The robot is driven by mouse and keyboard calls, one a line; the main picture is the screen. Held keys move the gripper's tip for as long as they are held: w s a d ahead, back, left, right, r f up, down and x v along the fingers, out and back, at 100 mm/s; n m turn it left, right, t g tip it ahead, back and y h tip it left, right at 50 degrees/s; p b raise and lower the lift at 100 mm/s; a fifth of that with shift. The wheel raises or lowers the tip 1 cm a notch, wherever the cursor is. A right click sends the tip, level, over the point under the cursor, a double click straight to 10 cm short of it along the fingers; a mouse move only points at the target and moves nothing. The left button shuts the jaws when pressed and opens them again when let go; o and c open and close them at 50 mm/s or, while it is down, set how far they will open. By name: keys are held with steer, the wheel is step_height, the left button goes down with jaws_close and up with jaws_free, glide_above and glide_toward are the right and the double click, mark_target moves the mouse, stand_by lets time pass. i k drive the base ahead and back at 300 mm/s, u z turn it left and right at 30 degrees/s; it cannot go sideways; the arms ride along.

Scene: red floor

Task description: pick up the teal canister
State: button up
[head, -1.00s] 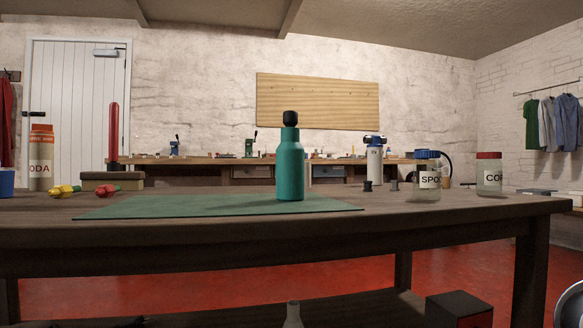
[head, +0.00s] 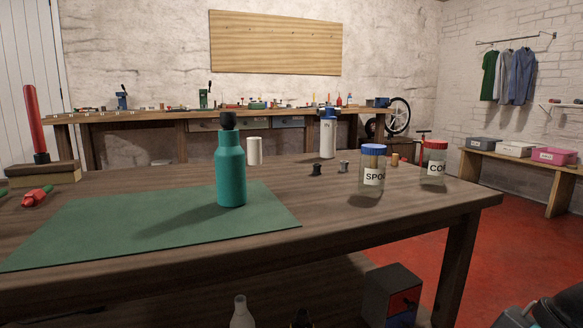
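The teal canister (head: 231,170), a bottle with a black cap, stands upright in the head view, left of the middle. It stands on the right part of a green mat (head: 120,228) that lies flat on a dark wooden table (head: 330,222). Nothing covers the canister. My gripper does not show in the head view.
Right of the canister stand two small dark spools (head: 316,169), a blue-lidded jar (head: 372,170) and a red-lidded jar (head: 433,162). A white cylinder (head: 255,151) is behind it. Red pliers-like handles (head: 37,197) lie left. The mat's left part is bare.

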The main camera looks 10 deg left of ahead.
mark_target(230, 158)
steer(key=z, duration=1.4)
steer(key=i, duration=1.15)
steer(key=u, duration=4)
steer(key=i, duration=0.5)
